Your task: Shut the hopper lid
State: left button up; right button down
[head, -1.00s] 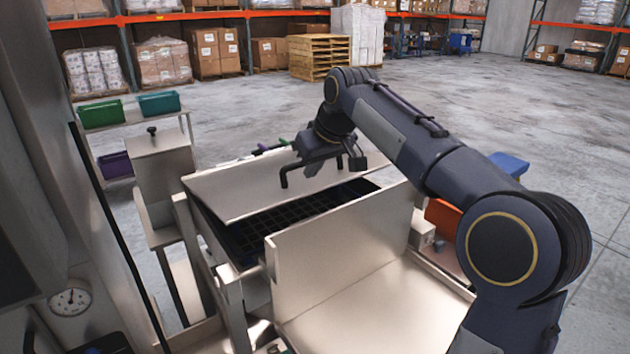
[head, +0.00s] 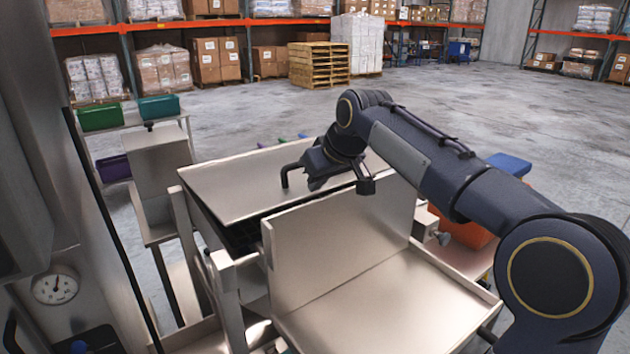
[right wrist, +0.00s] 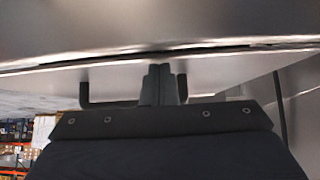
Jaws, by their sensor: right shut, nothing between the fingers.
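The hopper lid (head: 225,190) is a flat bare-metal panel with a black bar handle (head: 286,176) near its front edge. In the head view a narrow dark gap shows between its front edge and the hopper (head: 206,226), so it is not flush. My right gripper (head: 318,182) is shut and empty, over the lid's front right part beside the handle. In the right wrist view its closed fingers (right wrist: 162,84) point at the pale lid surface (right wrist: 125,78), between the handle's posts; whether they touch is unclear. My left gripper is not in view.
An upright metal panel and tray (head: 385,300) stand in front of the hopper. An orange bin (head: 465,232) is at the right. A round dial (head: 55,286) is at lower left. Green (head: 100,116) and teal (head: 158,106) bins sit behind. Open floor lies beyond.

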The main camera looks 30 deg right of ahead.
pick_arm(q)
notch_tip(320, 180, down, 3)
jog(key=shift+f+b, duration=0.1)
jog(key=shift+b, duration=0.8)
